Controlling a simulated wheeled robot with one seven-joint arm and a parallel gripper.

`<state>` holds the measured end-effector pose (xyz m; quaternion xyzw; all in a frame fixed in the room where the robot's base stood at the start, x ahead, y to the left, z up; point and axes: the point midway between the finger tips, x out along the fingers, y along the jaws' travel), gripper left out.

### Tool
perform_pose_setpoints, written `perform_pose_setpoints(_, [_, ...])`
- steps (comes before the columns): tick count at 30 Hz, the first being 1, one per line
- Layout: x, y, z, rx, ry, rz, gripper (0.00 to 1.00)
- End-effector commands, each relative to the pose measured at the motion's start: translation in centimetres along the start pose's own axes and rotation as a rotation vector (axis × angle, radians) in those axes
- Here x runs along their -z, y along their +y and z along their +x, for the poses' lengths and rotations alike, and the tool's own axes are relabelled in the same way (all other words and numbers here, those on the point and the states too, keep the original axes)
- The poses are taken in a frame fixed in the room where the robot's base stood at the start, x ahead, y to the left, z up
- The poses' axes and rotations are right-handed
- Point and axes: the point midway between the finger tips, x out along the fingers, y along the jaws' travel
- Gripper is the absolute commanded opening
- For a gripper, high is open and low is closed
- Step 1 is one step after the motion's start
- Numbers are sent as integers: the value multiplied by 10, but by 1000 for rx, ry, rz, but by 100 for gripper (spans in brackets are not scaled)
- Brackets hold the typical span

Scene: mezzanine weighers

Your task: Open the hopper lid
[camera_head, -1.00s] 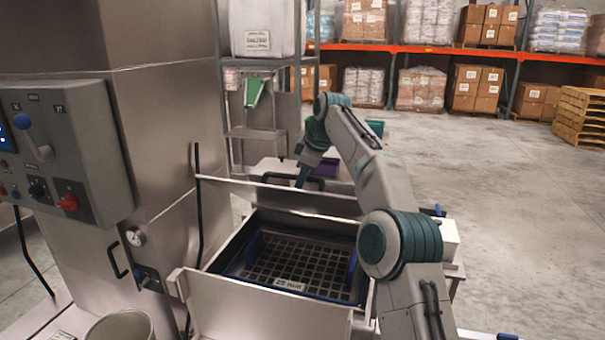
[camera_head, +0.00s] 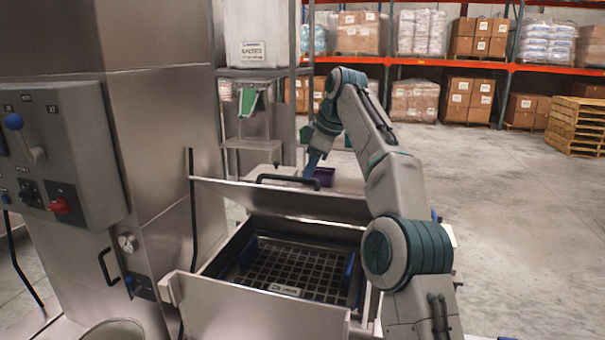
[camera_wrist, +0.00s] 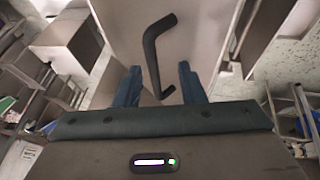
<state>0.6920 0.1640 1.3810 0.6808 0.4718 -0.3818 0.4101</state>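The hopper lid (camera_head: 270,203) is a flat steel panel, raised and tilted at the back of the hopper (camera_head: 217,262). The hopper mouth is uncovered, showing a dark grid (camera_head: 300,270) inside. The lid's black bar handle (camera_head: 285,178) is on its upper edge. My gripper (camera_head: 312,167) is by the handle's right end, small and partly hidden in the head view. In the wrist view my gripper (camera_wrist: 158,75) has its two blue fingers apart. The black handle (camera_wrist: 152,55) lies between and ahead of them, with visible gaps on both sides.
A steel column with a control box (camera_head: 62,155) stands at the left. A steel front panel (camera_head: 255,308) borders the hopper. Pallet racks stand at the back; the floor at right is clear.

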Motion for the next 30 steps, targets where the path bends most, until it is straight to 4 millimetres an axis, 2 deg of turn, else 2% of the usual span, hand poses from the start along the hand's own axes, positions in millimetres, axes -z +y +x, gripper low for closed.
perform_pose_setpoints(1, [-9,-4,1,-2,0,1,36])
perform_pose_setpoints(13, [-57,-30,-26,-1,0,2,36])
perform_pose_setpoints(18, [-66,-35,-33,0,0,0,36])
perform_pose_setpoints(27, [-67,-36,-35,1,1,-1,36])
perform_pose_setpoints(28, [-67,-36,-35,1,1,-1,31])
perform_pose_setpoints(30, [-66,-36,-34,-1,4,3,11])
